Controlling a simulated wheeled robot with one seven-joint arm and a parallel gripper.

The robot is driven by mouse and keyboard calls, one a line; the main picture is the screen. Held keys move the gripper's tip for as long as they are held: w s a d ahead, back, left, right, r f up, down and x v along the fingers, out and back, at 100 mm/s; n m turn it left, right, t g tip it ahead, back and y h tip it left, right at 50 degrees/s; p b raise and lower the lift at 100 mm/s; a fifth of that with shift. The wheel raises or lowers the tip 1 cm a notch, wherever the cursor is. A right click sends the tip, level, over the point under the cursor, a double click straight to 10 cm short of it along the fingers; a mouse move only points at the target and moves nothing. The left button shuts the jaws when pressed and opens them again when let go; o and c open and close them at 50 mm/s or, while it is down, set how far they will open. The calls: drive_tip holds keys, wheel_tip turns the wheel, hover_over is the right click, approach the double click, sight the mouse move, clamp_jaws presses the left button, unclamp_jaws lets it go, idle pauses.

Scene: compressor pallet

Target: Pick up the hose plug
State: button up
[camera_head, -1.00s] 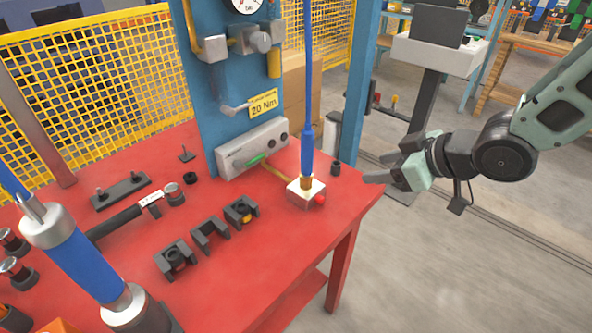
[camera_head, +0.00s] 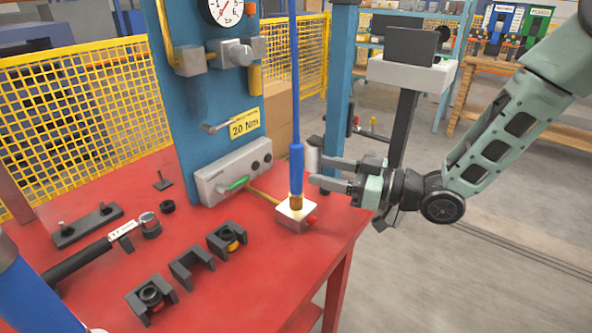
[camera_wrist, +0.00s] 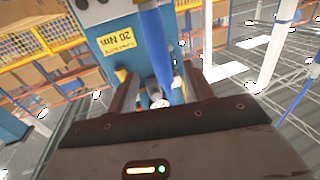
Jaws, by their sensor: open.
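The hose plug (camera_head: 296,170) is a blue sleeve with a brass lower end, upright in a small pale metal block (camera_head: 291,222) on the red table. A blue hose runs straight up from it. My gripper (camera_head: 317,173) is open and level, just to the right of the plug, with its fingers pointing left at the sleeve. No contact is clear. In the wrist view the blue hose and plug (camera_wrist: 157,45) show between and beyond my two fingers (camera_wrist: 157,80), and the plug's lower end is partly hidden by the gripper body.
A blue panel with a gauge (camera_head: 228,8) and a grey box (camera_head: 230,175) stands behind the block. Black holders (camera_head: 190,270) and a torque-wrench-like tool (camera_head: 85,258) lie on the red table (camera_head: 235,290). The space right of the table is free.

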sight(296, 178)
drive_tip(key=x, duration=0.9)
drive_tip(key=shift+f+p, duration=0.15)
drive_tip(key=shift+p, duration=0.3)
drive_tip(key=shift+c, duration=0.3)
drive_tip(key=shift+d, duration=0.1)
clamp_jaws()
